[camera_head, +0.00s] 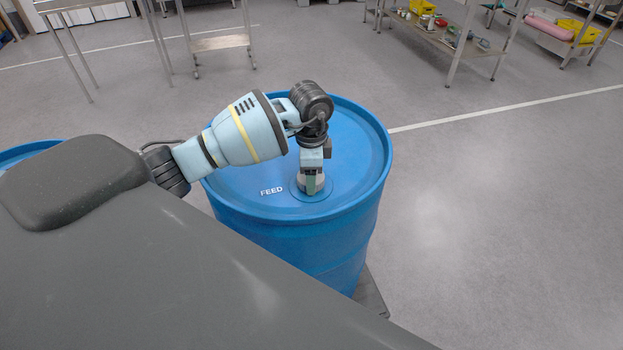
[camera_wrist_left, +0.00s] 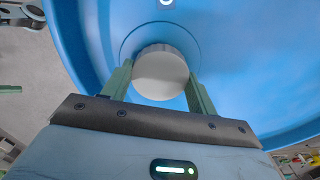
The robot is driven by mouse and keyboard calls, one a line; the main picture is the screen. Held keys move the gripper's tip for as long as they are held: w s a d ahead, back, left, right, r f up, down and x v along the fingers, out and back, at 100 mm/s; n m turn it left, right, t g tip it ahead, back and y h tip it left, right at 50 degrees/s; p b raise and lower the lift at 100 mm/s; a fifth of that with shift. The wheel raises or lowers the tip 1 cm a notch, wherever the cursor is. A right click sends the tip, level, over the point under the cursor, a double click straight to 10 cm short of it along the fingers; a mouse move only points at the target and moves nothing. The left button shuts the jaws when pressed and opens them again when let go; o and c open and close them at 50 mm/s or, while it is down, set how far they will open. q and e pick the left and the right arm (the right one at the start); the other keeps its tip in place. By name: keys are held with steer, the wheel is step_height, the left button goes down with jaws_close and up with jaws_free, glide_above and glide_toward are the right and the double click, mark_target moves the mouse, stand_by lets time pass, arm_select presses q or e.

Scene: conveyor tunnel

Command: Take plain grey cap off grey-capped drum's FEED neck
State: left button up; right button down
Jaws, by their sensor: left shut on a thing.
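The blue drum (camera_head: 352,215) stands in the middle of the head view, with the white word FEED (camera_head: 271,190) on its lid. The plain grey cap (camera_wrist_left: 160,75) sits at the neck next to that word; in the head view my gripper partly hides it. My left gripper (camera_head: 312,186) points down at the neck from above. In the left wrist view its two green fingers (camera_wrist_left: 160,84) stand on either side of the cap, shut on it. Whether the cap is still seated on the neck cannot be told. My right gripper is in neither view.
A second blue drum (camera_head: 22,152) shows at the left edge, mostly hidden. Metal tables and a low shelf with small items (camera_head: 440,35) stand at the back. The grey floor right of the drum is clear.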

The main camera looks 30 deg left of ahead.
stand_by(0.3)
arm_select(q)
steer(key=n, duration=0.2)
steer(key=shift+n, duration=0.4)
steer(key=shift+d+n, duration=0.2)
steer(key=shift+n, duration=0.7)
steer(key=shift+a+n, duration=0.2)
steer(key=shift+n, duration=0.1)
steer(key=o, duration=1.2)
steer(key=shift+c, duration=1.4)
